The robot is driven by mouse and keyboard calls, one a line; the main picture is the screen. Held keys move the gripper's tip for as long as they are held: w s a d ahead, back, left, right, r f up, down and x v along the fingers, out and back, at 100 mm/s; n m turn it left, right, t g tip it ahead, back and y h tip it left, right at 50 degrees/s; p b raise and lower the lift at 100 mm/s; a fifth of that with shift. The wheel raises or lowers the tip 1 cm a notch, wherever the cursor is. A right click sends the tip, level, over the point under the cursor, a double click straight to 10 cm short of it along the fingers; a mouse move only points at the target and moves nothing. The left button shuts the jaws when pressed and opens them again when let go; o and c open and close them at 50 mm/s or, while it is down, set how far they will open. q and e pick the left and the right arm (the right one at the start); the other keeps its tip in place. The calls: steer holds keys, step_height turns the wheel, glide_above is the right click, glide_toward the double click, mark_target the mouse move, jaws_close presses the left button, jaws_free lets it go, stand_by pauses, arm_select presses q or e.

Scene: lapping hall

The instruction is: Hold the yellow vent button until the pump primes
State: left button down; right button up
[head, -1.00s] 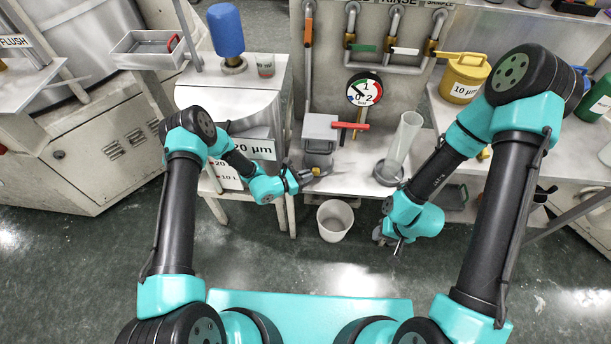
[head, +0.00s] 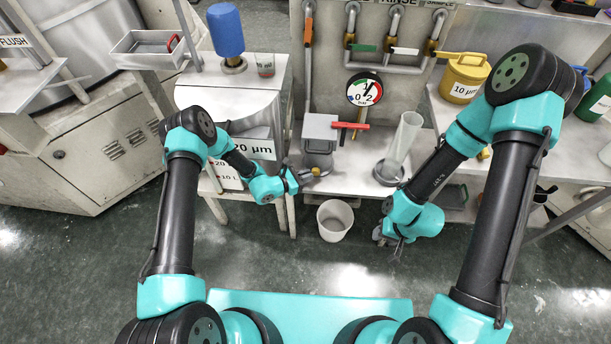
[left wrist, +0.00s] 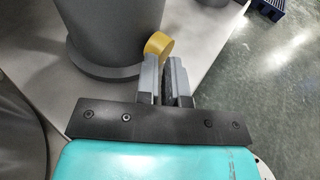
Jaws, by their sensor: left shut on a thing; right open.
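The yellow vent button (head: 317,171) sits low on the front of the grey pump (head: 319,128), beside its round base. In the left wrist view the button (left wrist: 158,45) is a small yellow cylinder right at my fingertips. My left gripper (head: 308,174) is shut on the button; its tips (left wrist: 163,62) touch it and hide part of it. The pressure gauge (head: 364,90) on the panel behind has its needle pointing up, near the 1. My right gripper (head: 384,238) hangs open and empty, low in front of the bench and away from the pump.
A red-handled lever (head: 350,126) sticks out right of the pump. A clear cylinder (head: 405,140) stands on the bench to the right. A white bucket (head: 334,222) is on the floor below. A yellow 10 µm pot (head: 464,78) stands on the right bench.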

arm_select(q)
steer(key=shift+w+d+r, duration=0.15)
steer(key=shift+w+d, duration=0.05)
steer(key=shift+s+a+r, duration=0.1)
steer(key=shift+s+a, duration=0.2)
steer(key=shift+a, duration=0.15)
steer(key=v, duration=1.3)
steer(key=shift+a, duration=0.2)
steer(key=shift+s, duration=0.1)
